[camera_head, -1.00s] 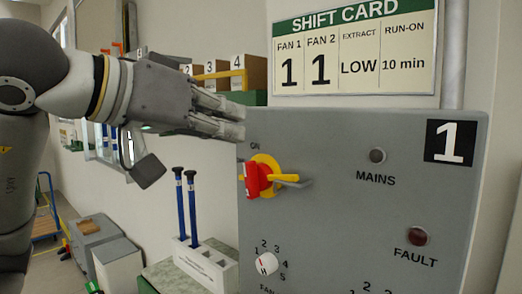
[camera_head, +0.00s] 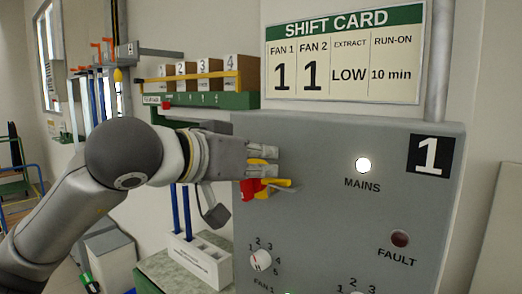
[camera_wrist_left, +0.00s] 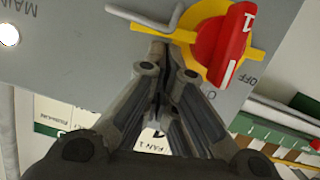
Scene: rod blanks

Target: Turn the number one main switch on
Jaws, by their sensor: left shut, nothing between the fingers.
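The number one main switch has a red handle (camera_head: 249,189) on a yellow plate, on the grey panel (camera_head: 330,220) marked 1. In the left wrist view the red handle (camera_wrist_left: 230,42) has a white line, and OFF is printed close by. The MAINS lamp (camera_head: 363,165) glows white; it also shows at the wrist view's left edge (camera_wrist_left: 9,34). My left gripper (camera_head: 276,158) is shut and empty, just above the handle in the head view, partly covering the switch. In the wrist view its fingertips (camera_wrist_left: 160,55) are beside the yellow plate. I cannot tell whether they touch it.
The FAULT lamp (camera_head: 400,239) is dark red. A fan dial (camera_head: 260,260) sits below the switch. A shift card (camera_head: 343,55) hangs above the panel. Boxes (camera_head: 205,75) on a green shelf and a holder with blue rods (camera_head: 199,260) stand left of the panel.

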